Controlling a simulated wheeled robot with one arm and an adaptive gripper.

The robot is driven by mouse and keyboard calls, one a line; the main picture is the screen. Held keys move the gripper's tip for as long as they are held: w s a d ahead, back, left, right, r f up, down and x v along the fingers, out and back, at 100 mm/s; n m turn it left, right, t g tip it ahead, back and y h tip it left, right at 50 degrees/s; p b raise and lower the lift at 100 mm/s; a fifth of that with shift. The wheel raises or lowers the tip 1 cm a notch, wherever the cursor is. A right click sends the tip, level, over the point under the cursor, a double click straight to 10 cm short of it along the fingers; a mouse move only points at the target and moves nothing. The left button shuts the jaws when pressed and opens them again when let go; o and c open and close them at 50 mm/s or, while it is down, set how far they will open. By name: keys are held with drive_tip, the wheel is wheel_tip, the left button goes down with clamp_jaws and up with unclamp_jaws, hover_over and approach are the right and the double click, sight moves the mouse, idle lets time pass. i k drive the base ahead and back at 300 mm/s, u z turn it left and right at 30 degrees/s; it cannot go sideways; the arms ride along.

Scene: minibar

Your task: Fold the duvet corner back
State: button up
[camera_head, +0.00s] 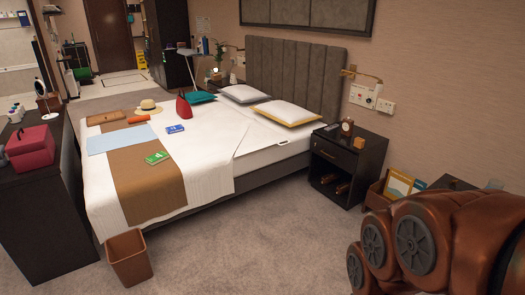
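The white duvet (205,182) covers the bed and hangs over its near side. Its upper edge near the pillows runs at a slant, with a triangular flap (213,139) that looks turned back over the top. A strip of white sheet (262,156) shows between that edge and the pillows. My arm is at the lower right, well apart from the bed; my gripper is not in view.
A nightstand (360,165) and bin (128,257) stand nearby. Carpet (250,240) in front is clear.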

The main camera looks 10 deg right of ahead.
sight(258, 136)
drive_tip(key=z, duration=0.3)
drive_tip(key=i, duration=3.15)
drive_tip(key=u, duration=0.55)
drive_tip(key=i, duration=0.9)
drive_tip(key=u, duration=0.25)
